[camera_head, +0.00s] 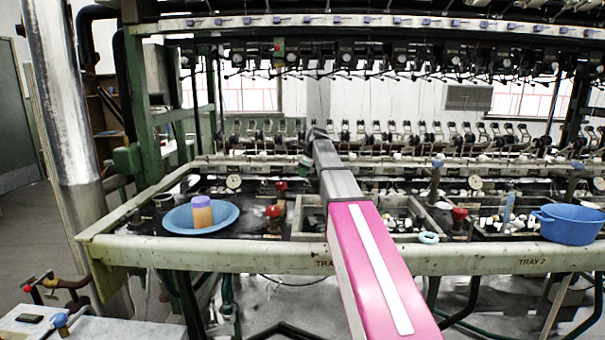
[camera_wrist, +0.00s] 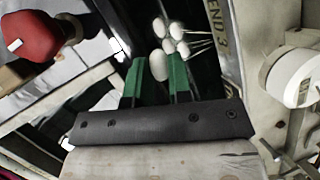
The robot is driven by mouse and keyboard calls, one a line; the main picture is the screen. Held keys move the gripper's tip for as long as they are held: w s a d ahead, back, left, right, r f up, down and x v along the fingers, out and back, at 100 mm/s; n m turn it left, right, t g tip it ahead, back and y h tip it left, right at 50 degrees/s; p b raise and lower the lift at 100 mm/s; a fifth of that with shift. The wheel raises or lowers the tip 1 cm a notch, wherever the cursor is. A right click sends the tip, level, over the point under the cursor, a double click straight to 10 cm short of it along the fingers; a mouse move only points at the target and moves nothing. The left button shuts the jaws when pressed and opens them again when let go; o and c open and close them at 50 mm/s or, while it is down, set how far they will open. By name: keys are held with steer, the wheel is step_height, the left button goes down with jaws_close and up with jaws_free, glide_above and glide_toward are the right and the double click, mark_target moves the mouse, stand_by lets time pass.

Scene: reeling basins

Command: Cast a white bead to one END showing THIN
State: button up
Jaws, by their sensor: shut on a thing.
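My gripper (camera_wrist: 157,74) shows in the wrist view with two green fingers shut on a white bead (camera_wrist: 158,66). The bead is oval and sits between the fingertips. Just beyond it, a small cluster of white beads (camera_wrist: 176,32) lies over a dark surface, with pale threads running off to the right. A plate lettered "END 3" (camera_wrist: 216,28) is right of that cluster. In the head view my arm reaches over the basins and its tip is too small to make out. I cannot read any THIN sign in either view.
A red knob (camera_wrist: 32,38) is at upper left in the wrist view, a white round part (camera_wrist: 292,78) at right. In the head view, a blue plate (camera_head: 174,222) bears an orange, purple-topped jar (camera_head: 202,214). A blue tub (camera_head: 570,226) stands right, near scattered white beads.

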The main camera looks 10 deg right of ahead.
step_height(320, 180, down, 6)
steer(key=shift+f, duration=0.15)
stand_by(0.4)
steer(key=o, duration=0.7)
steer(key=shift+c, duration=0.2)
steer(key=shift+s, duration=0.1)
steer(key=v, duration=1)
steer(key=shift+r, duration=0.35)
steer(key=shift+s+d, duration=0.1)
steer(key=shift+d, duration=0.05)
